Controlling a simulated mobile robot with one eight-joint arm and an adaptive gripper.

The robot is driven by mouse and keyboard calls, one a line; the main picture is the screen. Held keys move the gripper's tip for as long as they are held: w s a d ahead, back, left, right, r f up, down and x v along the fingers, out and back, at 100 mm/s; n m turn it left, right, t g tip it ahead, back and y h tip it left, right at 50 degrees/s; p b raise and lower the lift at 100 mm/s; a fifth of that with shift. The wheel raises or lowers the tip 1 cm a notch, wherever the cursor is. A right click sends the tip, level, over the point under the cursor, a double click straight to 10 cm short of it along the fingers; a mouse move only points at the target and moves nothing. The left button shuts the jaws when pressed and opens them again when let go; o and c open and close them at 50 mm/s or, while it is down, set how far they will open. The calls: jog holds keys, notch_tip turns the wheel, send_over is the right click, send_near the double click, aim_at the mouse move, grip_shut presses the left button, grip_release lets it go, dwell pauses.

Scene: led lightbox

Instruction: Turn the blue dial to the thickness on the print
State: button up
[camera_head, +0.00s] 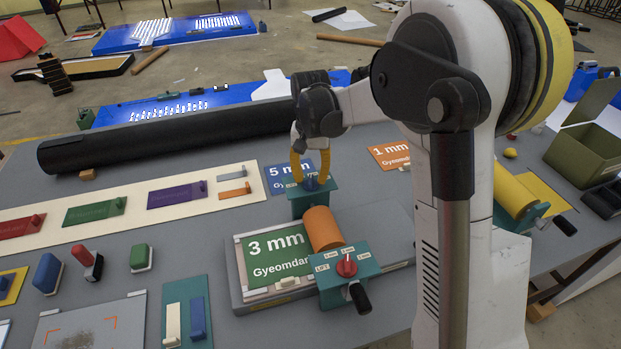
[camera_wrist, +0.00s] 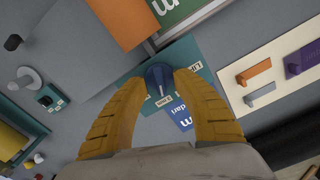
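The blue dial (camera_wrist: 159,79) sits on a teal end plate (camera_head: 296,203) of the roller press, with labels around it, one reading LIFT. Its pointer mark is not clear enough to read. My gripper (camera_head: 311,180) points down over it, with its yellow fingers (camera_wrist: 160,84) on either side of the dial, close to it. I cannot tell whether they touch it. The green print (camera_head: 273,254) under the press reads "3 mm". The orange roller (camera_head: 323,229) lies between the blue dial and a red dial (camera_head: 347,265) on the nearer teal plate.
A blue "5 mm" card (camera_head: 279,176) and an orange "1 mm" card (camera_head: 389,155) lie behind the press. A long black tube (camera_head: 165,139) lies behind. A cream strip (camera_head: 139,211) with coloured blocks is at left. A second yellow roller (camera_head: 512,190) stands at right.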

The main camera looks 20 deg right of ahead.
aim_at(311, 180)
notch_tip(311, 180, up, 11)
jog(key=shift+r, duration=0.15)
jog(key=shift+s, duration=0.1)
dwell(0.3)
